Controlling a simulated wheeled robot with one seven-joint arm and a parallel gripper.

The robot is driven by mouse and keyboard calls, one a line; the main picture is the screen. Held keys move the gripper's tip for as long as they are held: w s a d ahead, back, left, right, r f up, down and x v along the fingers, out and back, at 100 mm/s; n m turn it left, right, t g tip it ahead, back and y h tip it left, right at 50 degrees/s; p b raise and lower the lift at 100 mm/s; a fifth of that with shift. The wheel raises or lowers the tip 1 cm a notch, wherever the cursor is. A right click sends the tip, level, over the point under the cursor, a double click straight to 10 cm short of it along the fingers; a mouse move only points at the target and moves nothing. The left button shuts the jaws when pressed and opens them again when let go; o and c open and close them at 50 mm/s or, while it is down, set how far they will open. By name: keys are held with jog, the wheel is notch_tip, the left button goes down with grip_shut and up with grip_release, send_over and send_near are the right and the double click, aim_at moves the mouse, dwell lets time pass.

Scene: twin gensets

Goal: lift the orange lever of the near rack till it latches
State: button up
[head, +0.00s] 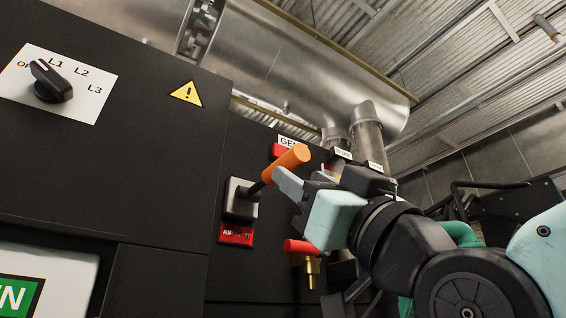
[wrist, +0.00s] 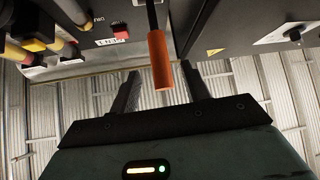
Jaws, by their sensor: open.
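The orange lever (head: 292,158) has a thick orange grip on a black shaft. It sticks out and up to the right from a pale-framed switch plate (head: 239,200) on the black cabinet. A red label sits under that plate. My gripper (head: 284,182) is open beside the grip, with one pale grey finger showing just below and right of it in the head view. In the wrist view, the orange grip (wrist: 160,62) hangs between my two spread dark fingers, with a gap to each side. Whether the grip touches anything deeper in the gripper cannot be told.
A black rotary selector (head: 51,82) on a white plate is at upper left. A red-handled brass valve (head: 302,258) sits below the lever, close to my gripper. Large metal pipes (head: 369,135) rise behind. A black-framed machine (head: 500,210) stands at right.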

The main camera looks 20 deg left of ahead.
aim_at(292, 171)
jog(key=p+x, duration=0.5)
jog(key=shift+d+r, duration=0.1)
jog(key=shift+r, duration=0.1)
jog(key=shift+w+a+r+p, duration=0.3)
jog(key=shift+a+p, duration=0.15)
jog(key=shift+p, duration=0.2)
grip_shut()
